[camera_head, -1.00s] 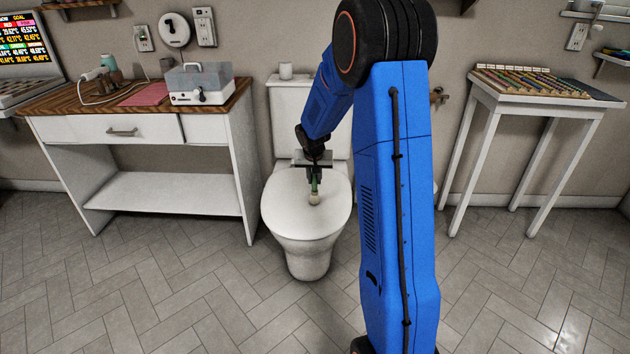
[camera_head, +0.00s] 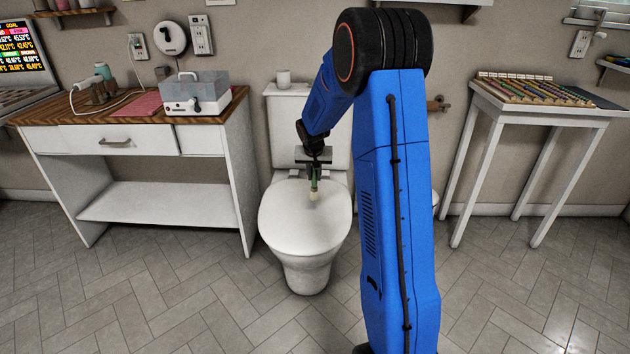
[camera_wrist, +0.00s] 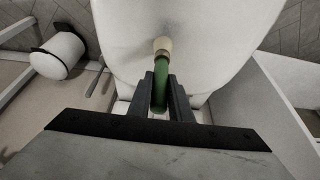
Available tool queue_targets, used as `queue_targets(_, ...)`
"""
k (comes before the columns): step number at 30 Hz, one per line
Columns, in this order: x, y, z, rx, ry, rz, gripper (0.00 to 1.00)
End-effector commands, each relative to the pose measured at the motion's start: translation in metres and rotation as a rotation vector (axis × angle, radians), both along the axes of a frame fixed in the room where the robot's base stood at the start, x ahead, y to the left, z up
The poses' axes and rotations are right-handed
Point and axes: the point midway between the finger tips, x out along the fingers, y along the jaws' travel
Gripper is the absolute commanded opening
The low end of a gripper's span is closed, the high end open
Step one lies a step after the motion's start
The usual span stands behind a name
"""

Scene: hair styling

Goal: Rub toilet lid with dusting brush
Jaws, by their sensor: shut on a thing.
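The white toilet has its lid (camera_head: 300,222) shut, and the lid fills the upper middle of the wrist view (camera_wrist: 215,35). My gripper (camera_head: 314,175) is above the rear half of the lid. In the wrist view my gripper (camera_wrist: 168,95) is shut on the green handle of the dusting brush (camera_wrist: 160,82). The brush's pale bristle end points down at the lid, also seen in the head view as the brush tip (camera_head: 314,195). It is at or very near the lid surface; I cannot tell whether it touches.
A wooden-topped white desk (camera_head: 125,110) with a clear-lidded box (camera_head: 195,95) stands left of the toilet. A white side table (camera_head: 540,115) stands at the right. A white roll (camera_wrist: 58,56) is beside the toilet.

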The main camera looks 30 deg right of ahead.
Motion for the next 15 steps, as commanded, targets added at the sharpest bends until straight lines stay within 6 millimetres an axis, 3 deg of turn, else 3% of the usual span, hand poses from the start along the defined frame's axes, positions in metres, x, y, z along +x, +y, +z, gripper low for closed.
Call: queue_targets(15, 0.001, 0.006, 0.047, -0.001, -0.002, 0.003, 0.00)
